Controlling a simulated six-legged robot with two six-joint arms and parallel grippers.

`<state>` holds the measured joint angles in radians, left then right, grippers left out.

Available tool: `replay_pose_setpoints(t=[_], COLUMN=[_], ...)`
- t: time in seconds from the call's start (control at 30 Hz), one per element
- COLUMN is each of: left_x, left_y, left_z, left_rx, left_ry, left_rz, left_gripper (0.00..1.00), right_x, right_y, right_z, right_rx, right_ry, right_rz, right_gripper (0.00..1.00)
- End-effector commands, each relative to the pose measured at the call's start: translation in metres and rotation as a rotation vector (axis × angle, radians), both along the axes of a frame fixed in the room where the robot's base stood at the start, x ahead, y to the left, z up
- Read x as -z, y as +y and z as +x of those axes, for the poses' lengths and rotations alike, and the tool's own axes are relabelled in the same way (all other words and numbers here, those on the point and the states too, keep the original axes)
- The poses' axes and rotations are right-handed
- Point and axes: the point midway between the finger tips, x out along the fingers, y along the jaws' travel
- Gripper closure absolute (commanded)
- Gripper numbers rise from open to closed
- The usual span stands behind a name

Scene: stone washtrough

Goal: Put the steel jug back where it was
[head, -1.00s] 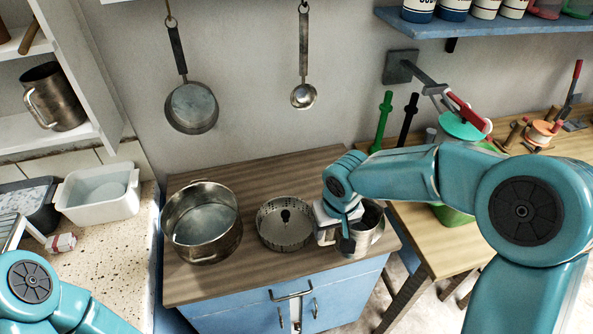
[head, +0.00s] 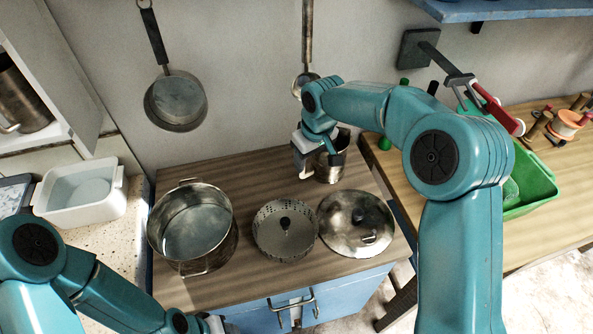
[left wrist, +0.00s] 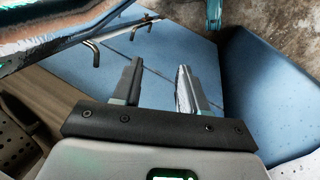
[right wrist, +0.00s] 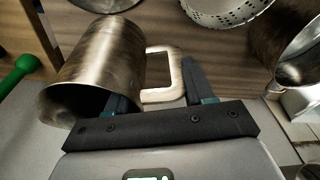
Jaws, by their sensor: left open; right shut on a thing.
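The steel jug (head: 333,163) is at the back right of the wooden worktop (head: 262,172), behind the round lid. In the right wrist view the jug (right wrist: 103,58) fills the upper left, its handle (right wrist: 163,75) between the fingers. My right gripper (head: 306,152) is shut on that handle; it also shows in the right wrist view (right wrist: 156,84). I cannot tell whether the jug's base touches the worktop. My left gripper (left wrist: 156,82) is open and empty in front of the blue cabinet doors (left wrist: 160,60). Only its edge shows at the bottom of the head view.
A large pot (head: 192,228), a perforated strainer (head: 284,232) and a steel lid (head: 356,223) stand on the worktop. A pan (head: 176,100) and a ladle hang on the wall behind. Another steel jug (head: 22,97) is on the left shelf. A green bin (head: 532,182) is at right.

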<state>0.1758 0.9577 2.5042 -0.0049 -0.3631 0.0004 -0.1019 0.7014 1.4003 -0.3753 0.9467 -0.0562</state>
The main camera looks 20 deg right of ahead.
Motion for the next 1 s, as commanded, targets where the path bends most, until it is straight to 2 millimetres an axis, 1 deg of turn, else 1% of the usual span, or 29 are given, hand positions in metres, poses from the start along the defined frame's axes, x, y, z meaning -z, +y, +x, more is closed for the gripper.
replay_pose_setpoints(t=[0.03, 0.1, 0.2, 0.3, 0.43, 0.5, 0.7, 0.87, 1.0], left_x=[0.002, 0.004, 0.005, 0.006, 0.007, 0.006, 0.003, 0.000, -0.006], left_y=[0.000, 0.000, 0.000, 0.000, 0.000, 0.000, 0.000, 0.000, 0.000], left_z=[0.000, 0.000, 0.000, 0.000, 0.000, 0.000, 0.000, 0.000, 0.000], left_rx=[0.000, 0.000, 0.000, 0.000, 0.000, 0.000, 0.000, 0.000, 0.000], left_ry=[0.000, 0.001, 0.001, 0.001, 0.001, 0.001, 0.000, 0.000, 0.000], left_rz=[0.000, 0.000, 0.000, 0.000, 0.000, 0.000, 0.000, 0.000, 0.000], left_gripper=[0.57, 0.57, 0.57, 0.57, 0.57, 0.57, 0.57, 0.57, 0.57], right_x=[0.002, 0.001, 0.001, 0.001, 0.001, 0.006, 0.039, 0.057, 0.081], right_y=[0.008, 0.018, 0.031, 0.040, 0.047, 0.048, 0.047, 0.047, 0.046], right_z=[0.017, 0.035, 0.052, 0.062, 0.067, 0.067, 0.068, 0.069, 0.070], right_rx=[-0.063, -0.160, -0.282, -0.375, -0.444, -0.460, -0.466, -0.465, -0.464], right_ry=[-0.004, -0.004, -0.006, -0.007, -0.006, -0.004, -0.004, -0.004, -0.003], right_rz=[0.002, 0.001, 0.002, 0.001, 0.001, 0.001, 0.002, 0.001, 0.001], right_gripper=[1.00, 1.00, 1.00, 1.00, 1.00, 1.00, 1.00, 1.00, 1.00])
